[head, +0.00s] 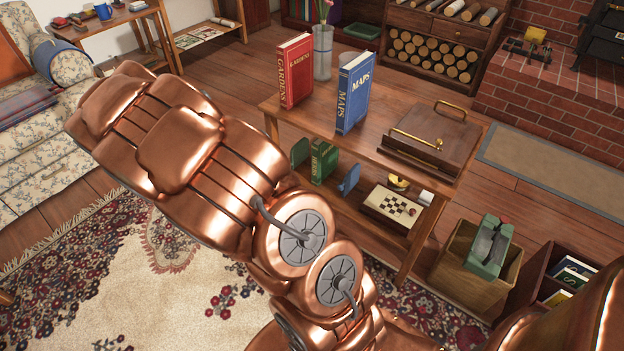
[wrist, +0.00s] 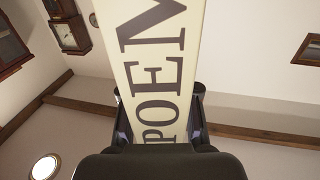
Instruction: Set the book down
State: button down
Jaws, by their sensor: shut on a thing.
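In the wrist view my gripper (wrist: 160,112) is shut on a cream book (wrist: 155,50) with dark letters reading "POEM", the rest cut off by the frame's top edge. The dark fingers sit on both sides of the book's lower part. The head view shows neither the gripper nor this book, only my copper arm. In the head view a red GARDENS book (head: 296,72) and a blue MAPS book (head: 354,92) stand upright, apart, on a wooden table (head: 385,115).
The table also bears a glass vase (head: 322,55) and a brown case (head: 432,140). Its lower shelf holds a green HERBS book (head: 323,162), a blue bookend (head: 349,180) and a chessboard box (head: 394,208). Crates (head: 470,273) stand at the right. Bare tabletop shows between the books.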

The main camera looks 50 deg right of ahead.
jog(key=s+d+f+m+g+h+b, duration=0.3)
jog(key=s+d+f+m+h, duration=0.15)
jog(key=d+f, duration=0.6)
jog(key=s+d+f+m+g+h+b, duration=0.3)
jog(key=s+d+f+h, duration=0.25)
jog(key=d+f, duration=0.45)
jog(key=s+d+f+m+g+h+b, duration=0.2)
jog(key=s+d+f+m+g, duration=0.3)
jog(key=s, duration=0.6)
jog(key=s+d+f+m+g+h+b, duration=0.3)
jog(key=s+d+f+g, duration=0.35)
jog(key=s, duration=0.35)
jog(key=d+f+b, duration=0.4)
jog(key=d+b, duration=0.2)
jog(key=d, duration=1.2)
jog(key=shift+w+t, duration=0.35)
jog(key=shift+t, duration=0.1)
jog(key=shift+d+f, duration=0.1)
jog(key=shift+f, duration=0.1)
jog(key=c, duration=1.2)
grip_release()
jog(key=shift+c, duration=0.2)
jog(key=o, duration=0.4)
